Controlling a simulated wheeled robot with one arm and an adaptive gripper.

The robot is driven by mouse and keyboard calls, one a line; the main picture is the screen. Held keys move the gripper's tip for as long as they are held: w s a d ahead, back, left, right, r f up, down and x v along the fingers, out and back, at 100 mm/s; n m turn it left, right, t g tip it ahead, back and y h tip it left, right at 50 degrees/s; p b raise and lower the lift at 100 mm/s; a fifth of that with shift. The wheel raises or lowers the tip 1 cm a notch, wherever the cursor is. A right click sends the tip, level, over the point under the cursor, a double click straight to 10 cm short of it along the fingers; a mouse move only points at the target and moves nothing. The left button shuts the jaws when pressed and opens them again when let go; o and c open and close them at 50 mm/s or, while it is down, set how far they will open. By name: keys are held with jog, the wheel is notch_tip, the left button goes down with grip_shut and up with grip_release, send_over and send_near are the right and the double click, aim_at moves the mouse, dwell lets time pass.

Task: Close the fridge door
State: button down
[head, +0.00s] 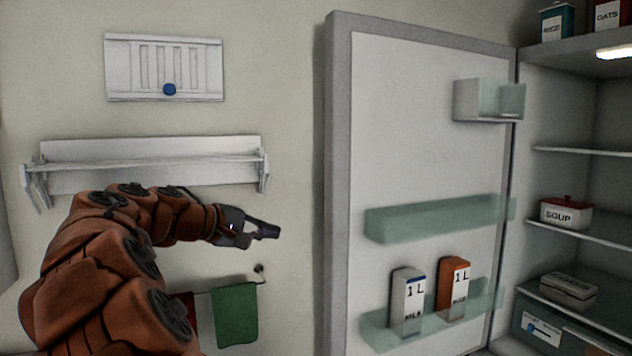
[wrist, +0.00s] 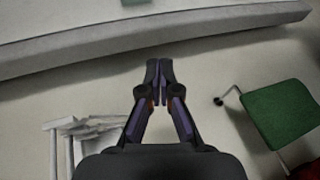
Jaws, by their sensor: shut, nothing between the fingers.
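The fridge door (head: 425,140) stands wide open in the head view, its inner face toward me and its hinge side next to the fridge interior (head: 575,180). Its grey free edge (head: 338,200) is on the left. My gripper (head: 272,231) is to the left of that edge, apart from it in the picture, and points right. In the wrist view my gripper (wrist: 159,72) is shut and empty, with the grey door edge (wrist: 150,38) crossing beyond the fingertips. The door's outer face is mostly hidden.
Door shelves hold a milk carton (head: 408,300) and an orange carton (head: 453,290). Fridge shelves hold a soup pot (head: 566,213) and a butter box (head: 568,290). A wall shelf (head: 150,160) and a green towel (head: 235,315) on a rail are near my arm.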

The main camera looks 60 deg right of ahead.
jog(key=w+d+r+h, duration=0.3)
jog(key=w+r+h, duration=0.1)
jog(key=w+r, duration=0.3)
jog(key=shift+g, duration=0.3)
jog(key=shift+f+p+x, duration=0.2)
jog(key=shift+p+x, duration=1.1)
jog(key=shift+x, duration=3.65)
jog(key=shift+f+p+x, duration=0.2)
jog(key=shift+p+x, duration=1.1)
jog(key=shift+x, duration=3.65)
